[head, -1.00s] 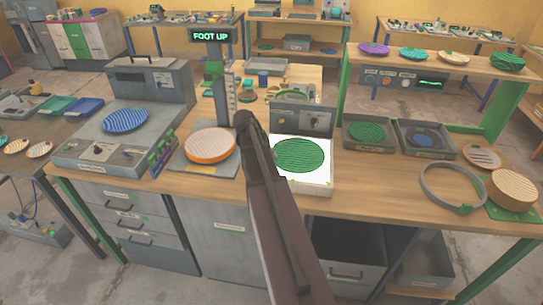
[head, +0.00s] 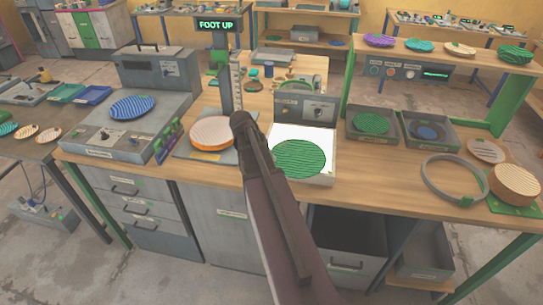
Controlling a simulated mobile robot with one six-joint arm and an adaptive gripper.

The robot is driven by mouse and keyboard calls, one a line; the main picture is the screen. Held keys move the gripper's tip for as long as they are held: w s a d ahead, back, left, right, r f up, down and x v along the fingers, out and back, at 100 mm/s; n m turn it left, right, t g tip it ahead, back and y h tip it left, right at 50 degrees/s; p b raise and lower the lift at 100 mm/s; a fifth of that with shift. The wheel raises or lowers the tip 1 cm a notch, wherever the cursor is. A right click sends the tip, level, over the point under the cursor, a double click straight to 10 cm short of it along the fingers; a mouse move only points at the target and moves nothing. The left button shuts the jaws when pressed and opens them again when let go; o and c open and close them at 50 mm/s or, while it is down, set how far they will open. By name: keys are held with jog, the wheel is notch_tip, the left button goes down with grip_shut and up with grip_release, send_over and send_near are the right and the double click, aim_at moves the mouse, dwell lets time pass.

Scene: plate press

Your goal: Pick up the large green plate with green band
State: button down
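A large green ribbed plate (head: 303,160) is at the white lit panel (head: 303,132), over its front left part. I cannot tell whether it rests on the panel or is slightly raised; no band can be made out. My arm rises from the bottom edge, its dark far joint just left of the panel and its link passing close to the plate's left edge. My gripper's fingers do not show; the arm hides that spot. Other green plates are a smaller one (head: 371,124) in a grey tray and one on the right shelf (head: 515,54).
An orange-rimmed plate (head: 212,132) sits on a stand left of my arm, below the "FOOT UP" sign (head: 216,24). A blue plate (head: 132,107) lies on the grey machine. A grey ring (head: 427,180) and a thick tan disc (head: 515,184) stand at the right.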

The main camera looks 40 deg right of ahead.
jog(key=shift+s+a, duration=0.4)
jog(key=shift+a, duration=0.1)
jog(key=c, duration=0.7)
grip_release()
jog(key=shift+o, duration=0.2)
jog(key=shift+c, duration=0.5)
jog(key=shift+r+p, duration=0.95)
jog(key=shift+p, duration=0.05)
